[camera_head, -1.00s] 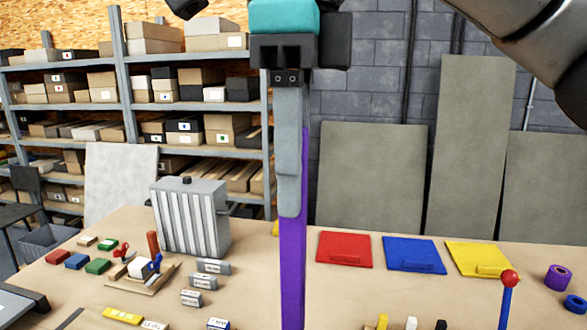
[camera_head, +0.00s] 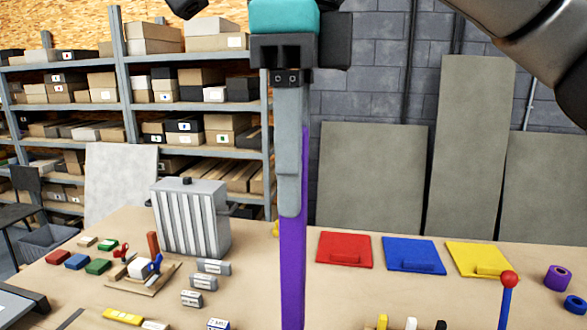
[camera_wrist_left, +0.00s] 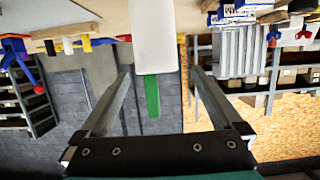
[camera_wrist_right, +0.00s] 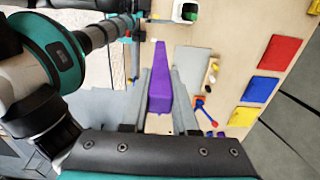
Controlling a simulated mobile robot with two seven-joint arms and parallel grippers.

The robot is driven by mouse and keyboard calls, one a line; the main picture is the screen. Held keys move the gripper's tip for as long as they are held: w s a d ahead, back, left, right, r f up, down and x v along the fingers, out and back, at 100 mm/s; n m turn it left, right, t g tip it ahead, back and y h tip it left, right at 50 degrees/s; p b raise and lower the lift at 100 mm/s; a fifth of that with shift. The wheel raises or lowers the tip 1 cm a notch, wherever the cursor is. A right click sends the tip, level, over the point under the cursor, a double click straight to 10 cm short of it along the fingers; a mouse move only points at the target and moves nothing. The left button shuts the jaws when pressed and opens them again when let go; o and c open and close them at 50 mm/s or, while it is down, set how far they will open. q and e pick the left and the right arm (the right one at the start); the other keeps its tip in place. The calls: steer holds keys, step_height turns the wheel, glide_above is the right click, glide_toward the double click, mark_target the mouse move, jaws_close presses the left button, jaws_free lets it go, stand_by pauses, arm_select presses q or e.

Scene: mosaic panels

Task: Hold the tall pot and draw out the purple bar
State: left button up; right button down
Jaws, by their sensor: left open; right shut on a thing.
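The purple bar (camera_head: 292,260) hangs upright in the head view, and its lower end runs out of the picture. My right gripper (camera_head: 290,200) is shut on it. The bar also shows between the fingers in the right wrist view (camera_wrist_right: 158,90). A tall white pot (camera_wrist_left: 153,40) with a green bar (camera_wrist_left: 152,97) standing out of its mouth shows in the left wrist view. My left gripper (camera_wrist_left: 160,70) is open, its fingers on either side of the pot in the picture; I cannot tell whether they touch it. The pot's mouth (camera_wrist_right: 186,11) shows in the right wrist view, apart from the purple bar.
Red (camera_head: 344,249), blue (camera_head: 414,254) and yellow (camera_head: 478,259) panels lie on the table (camera_head: 258,285). A grey ribbed can (camera_head: 190,217) and several small blocks stand at left. A red-topped blue stick (camera_head: 508,290) stands at right.

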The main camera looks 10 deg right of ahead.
arm_select(q)
steer(key=w+a+p, duration=0.1)
steer(key=w+a, duration=0.2)
steer(key=w, duration=0.5)
steer(key=shift+w+a, duration=0.2)
steer(key=shift+a, duration=0.1)
stand_by(0.8)
stand_by(0.3)
